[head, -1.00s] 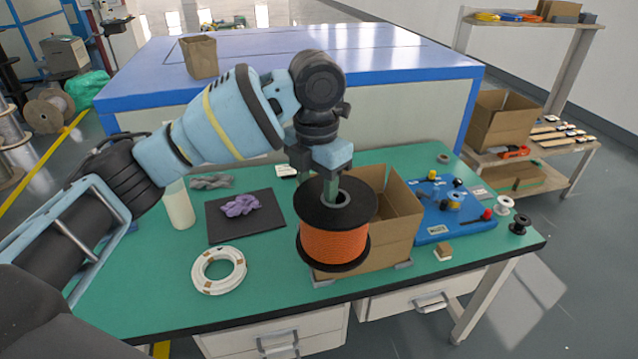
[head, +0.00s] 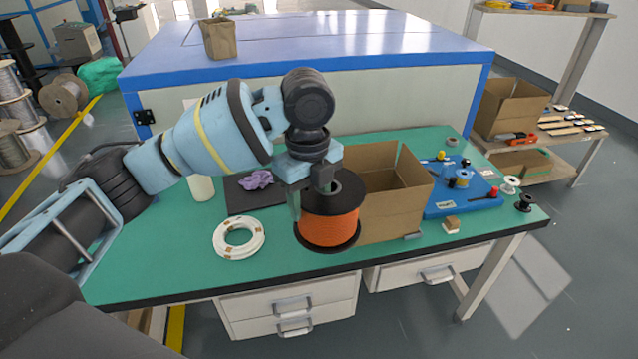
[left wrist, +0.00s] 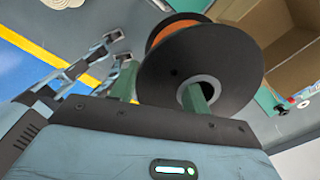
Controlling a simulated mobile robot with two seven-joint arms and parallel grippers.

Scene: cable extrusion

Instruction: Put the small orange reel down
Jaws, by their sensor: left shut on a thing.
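The small orange reel (head: 331,229), with black flanges and a grey-rimmed hub hole, is upright by the table's front edge, left of the open cardboard box. My left gripper (head: 311,203) is above it, shut on it: one green finger is in the hub hole and the other is outside at its left. The left wrist view shows the reel's black flange (left wrist: 215,62) and my left gripper's fingers (left wrist: 160,90) the same way. I cannot tell whether the reel touches the table. My right gripper is not in view.
The green table (head: 190,262) has a white cable coil (head: 239,239) left of the reel and a black mat (head: 241,203) behind. The cardboard box (head: 392,212) stands close at the reel's right, then a blue board (head: 440,207) with small parts. The left front is clear.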

